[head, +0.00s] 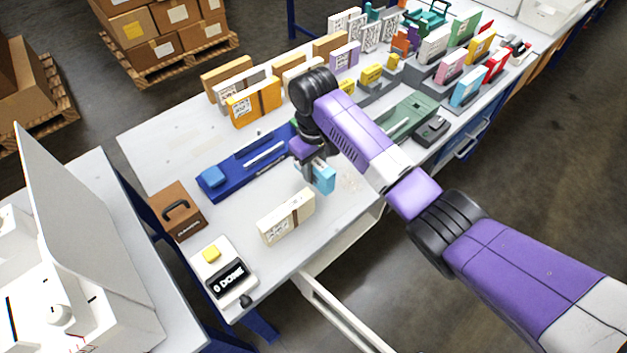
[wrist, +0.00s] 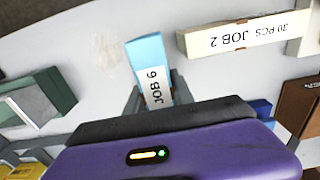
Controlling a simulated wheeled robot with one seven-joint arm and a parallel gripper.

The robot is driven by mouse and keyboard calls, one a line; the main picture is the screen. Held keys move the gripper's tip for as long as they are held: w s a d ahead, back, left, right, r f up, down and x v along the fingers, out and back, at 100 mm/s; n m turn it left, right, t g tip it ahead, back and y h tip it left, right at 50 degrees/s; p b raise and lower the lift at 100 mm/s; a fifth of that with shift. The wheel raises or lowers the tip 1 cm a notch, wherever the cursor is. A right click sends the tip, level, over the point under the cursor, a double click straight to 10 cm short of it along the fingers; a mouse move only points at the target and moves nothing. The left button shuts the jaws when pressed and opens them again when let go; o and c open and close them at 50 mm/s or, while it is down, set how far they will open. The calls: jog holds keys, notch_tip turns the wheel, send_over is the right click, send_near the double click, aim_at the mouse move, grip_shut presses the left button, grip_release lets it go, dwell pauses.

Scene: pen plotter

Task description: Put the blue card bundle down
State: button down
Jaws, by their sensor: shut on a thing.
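The blue card bundle (head: 320,178) is a light blue block with a white label; in the wrist view the blue bundle (wrist: 147,60) shows "JOB 6" on its label. My gripper (head: 312,166) is shut on it, with a dark finger on each side in the wrist view (wrist: 152,98). The bundle is over the white table (head: 240,213), at or close to its surface; I cannot tell whether it touches. My gripper hides part of the bundle in the head view.
A cream "JOB 2" bundle (head: 287,217) stands in front of the blue one. A blue plotter-like device (head: 245,165) lies to the left and a green one (head: 402,117) to the right. A counter marked "DONE" (head: 225,275) and a brown box (head: 178,212) are at the left end.

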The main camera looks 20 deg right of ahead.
aim_at(314, 190)
jog(key=shift+f, duration=2.85)
jog(key=shift+f, duration=0.2)
jog(key=c, duration=1.1)
grip_release()
jog(key=shift+r, duration=0.1)
